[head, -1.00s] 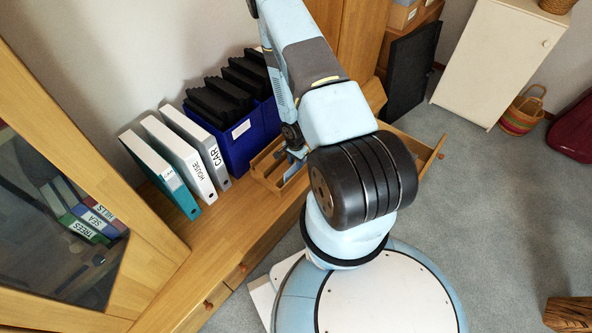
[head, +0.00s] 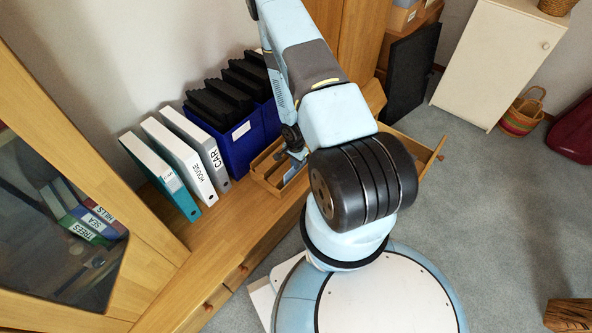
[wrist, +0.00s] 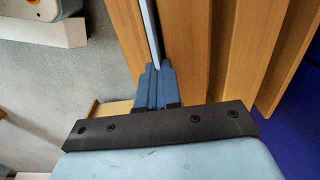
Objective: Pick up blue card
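My gripper (wrist: 156,85) shows in the wrist view with its two blue fingers close together. A thin pale-blue strip, seen edge-on, runs up from between the fingertips; it appears to be the blue card (wrist: 149,35), gripped at one end. The card's face does not show in either view.
White and grey binders (head: 187,158) and a blue bin (head: 242,152) of black files stand on the wooden cabinet left of the drawer. A glass-fronted door (head: 60,215) is at the left. Open carpet (head: 480,200) lies to the right.

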